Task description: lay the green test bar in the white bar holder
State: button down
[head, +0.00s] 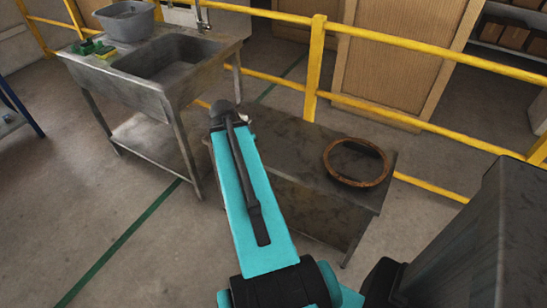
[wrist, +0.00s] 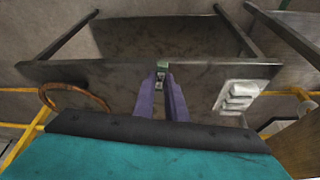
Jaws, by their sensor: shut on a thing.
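My gripper (wrist: 161,82) shows in the wrist view as two purple fingers, shut on the green test bar (wrist: 161,66). Only a small green end of the bar shows between the fingertips; the rest is hidden. Bar and fingertips appear over the dark table (wrist: 110,78), near its edge; I cannot tell their height. The white bar holder (wrist: 237,96), a pale block with ridges, sits on the table to the right of the fingers in the wrist view, apart from the bar. In the head view my arm hides the gripper, the bar and most of the holder.
A rusty brown ring (head: 357,162) lies on the right part of the table in the head view. A metal sink (head: 150,85) stands to the left, with a grey tub (head: 125,20) and small green and yellow things on it. Yellow railings (head: 315,55) run behind the table.

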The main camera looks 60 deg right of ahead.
jog(key=w+a+r+n+t, duration=0.2)
jog(key=w+a+r+n, duration=0.35)
jog(key=w+a, duration=0.5)
jog(key=w+a+r+n+t+y, duration=0.1)
jog(key=w+a+r+n, duration=0.3)
jog(key=a, duration=0.7)
jog(key=w+a+r+n+t+y, duration=0.1)
jog(key=w+a+r+n, duration=0.3)
jog(key=a, duration=0.7)
jog(key=w+a+r+n+t+y, duration=0.1)
jog(key=w+a+r+n, duration=0.3)
jog(key=a, duration=0.7)
notch_tip(320, 180, up, 4)
jog(key=shift+w+f+n+y, duration=0.1)
jog(key=shift+w+n+y, duration=0.3)
jog(key=shift+n+y, duration=0.45)
jog(key=shift+a, duration=0.1)
